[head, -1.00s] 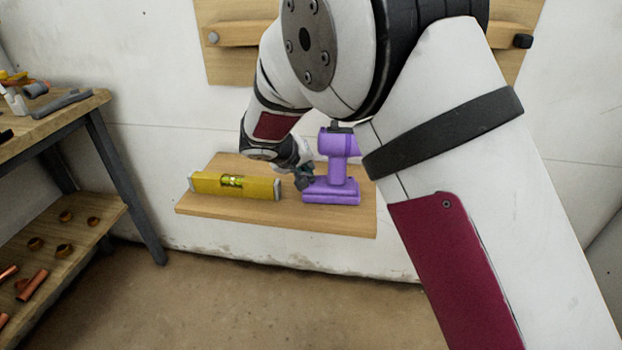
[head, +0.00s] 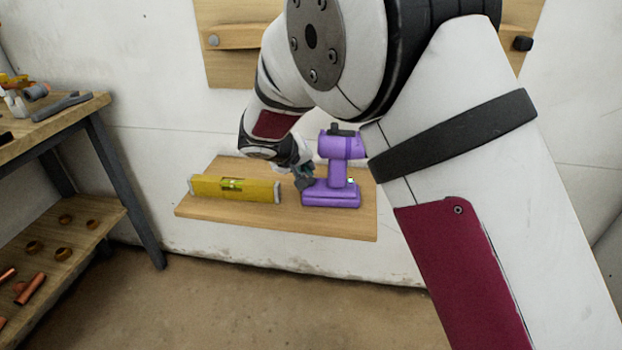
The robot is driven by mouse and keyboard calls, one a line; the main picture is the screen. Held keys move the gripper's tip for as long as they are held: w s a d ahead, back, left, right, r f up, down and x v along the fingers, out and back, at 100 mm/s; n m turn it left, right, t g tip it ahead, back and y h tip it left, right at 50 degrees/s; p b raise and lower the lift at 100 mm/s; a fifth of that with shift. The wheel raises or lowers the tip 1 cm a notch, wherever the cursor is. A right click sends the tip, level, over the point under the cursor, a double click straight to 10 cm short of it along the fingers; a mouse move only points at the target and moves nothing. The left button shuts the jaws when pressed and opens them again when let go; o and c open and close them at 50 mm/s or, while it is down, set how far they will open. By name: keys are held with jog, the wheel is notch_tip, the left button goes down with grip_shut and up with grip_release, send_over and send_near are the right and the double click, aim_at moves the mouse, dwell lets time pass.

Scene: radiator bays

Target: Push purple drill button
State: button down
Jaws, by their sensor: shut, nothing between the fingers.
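The purple drill (head: 341,148) stands upright on its base on a wooden wall shelf (head: 235,221). A small light green-white spot (head: 351,181) shows on the lower right of its handle, just above the base. My gripper (head: 304,183) is at the left side of the drill, low by the handle and base, with its fingers shut and empty. I cannot tell whether the fingertips touch the drill. The drill's button is not clearly visible; the side facing the gripper is partly hidden.
A yellow spirit level (head: 235,188) lies on the shelf left of my gripper. A wooden panel (head: 235,65) is on the wall above. A workbench (head: 55,118) with pipe pieces and tools stands at the left. The floor in front of the shelf is clear.

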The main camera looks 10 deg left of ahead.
jog(key=shift+r+p, duration=1.05)
jog(key=shift+r, duration=1.95)
